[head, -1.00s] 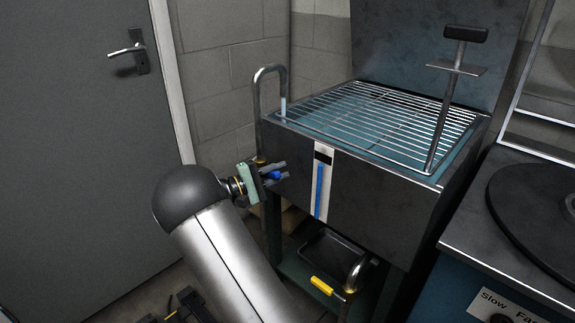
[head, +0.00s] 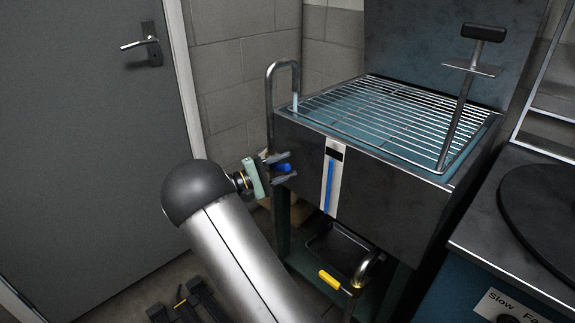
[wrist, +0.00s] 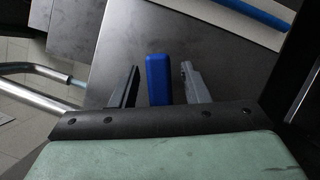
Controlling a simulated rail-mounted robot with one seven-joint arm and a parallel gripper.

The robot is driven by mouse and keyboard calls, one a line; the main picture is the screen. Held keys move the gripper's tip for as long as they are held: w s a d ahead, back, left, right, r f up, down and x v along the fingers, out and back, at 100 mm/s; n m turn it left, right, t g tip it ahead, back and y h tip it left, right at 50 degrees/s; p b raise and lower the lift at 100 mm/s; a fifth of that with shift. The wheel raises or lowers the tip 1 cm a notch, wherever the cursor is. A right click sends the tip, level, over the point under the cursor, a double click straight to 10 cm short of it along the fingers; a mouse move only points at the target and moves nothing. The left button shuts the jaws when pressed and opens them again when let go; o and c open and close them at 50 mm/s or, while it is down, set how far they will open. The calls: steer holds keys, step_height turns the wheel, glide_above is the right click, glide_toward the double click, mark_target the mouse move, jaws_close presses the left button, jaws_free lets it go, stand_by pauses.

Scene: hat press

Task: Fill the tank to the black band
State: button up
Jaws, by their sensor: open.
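The tank (head: 385,195) is a dark metal box with a wire grate over blue water. On its front is a white gauge strip (head: 335,190) with a blue column reaching close under a black band (head: 335,155); any gap is too small to tell. A bent metal spout (head: 281,68) curves over the tank's left edge, with a pale blue stream below its end. My gripper (head: 284,168) is open at the tank's left front, its fingers on either side of a blue tap handle (wrist: 159,80). In the wrist view, gaps show between handle and fingers.
A yellow-handled metal pipe (head: 366,268) sits below the tank by a dark tray (head: 338,250). A black-gripped upright handle (head: 482,33) rises from the grate. A bench with a black disc (head: 545,210) stands right, a grey door (head: 85,130) left.

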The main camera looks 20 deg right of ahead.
steer(key=a+f+p, duration=0.2)
steer(key=a, duration=1.4)
steer(key=shift+s+f, duration=0.15)
steer(key=shift+f, duration=0.1)
steer(key=shift+d+r, duration=0.1)
steer(key=s+d+r+m+g+y+p, duration=0.1)
steer(key=s+d+r+g+y+p, duration=0.3)
steer(key=s+d+r+y+p, duration=0.65)
steer(key=s+a+r+m+t+y+p, duration=0.1)
steer(key=s+a+r+y+p, duration=0.1)
steer(key=s, duration=0.6)
steer(key=s+a+r+m+t+y+p, duration=0.1)
steer(key=s+a+r+y+p, duration=0.2)
steer(key=s+r+p, duration=0.4)
steer(key=s+a+r+m+t+y+p, duration=0.1)
steer(key=s+a+r+t+y+p, duration=0.1)
steer(key=s, duration=0.7)
step_height(320, 180, up, 4)
steer(key=a+y+p, duration=0.1)
steer(key=y+p, duration=0.1)
steer(key=p, duration=0.1)
steer(key=shift+a, duration=0.15)
steer(key=shift+w+y, duration=0.15)
steer(key=shift+y, duration=0.1)
steer(key=shift+c, duration=0.2)
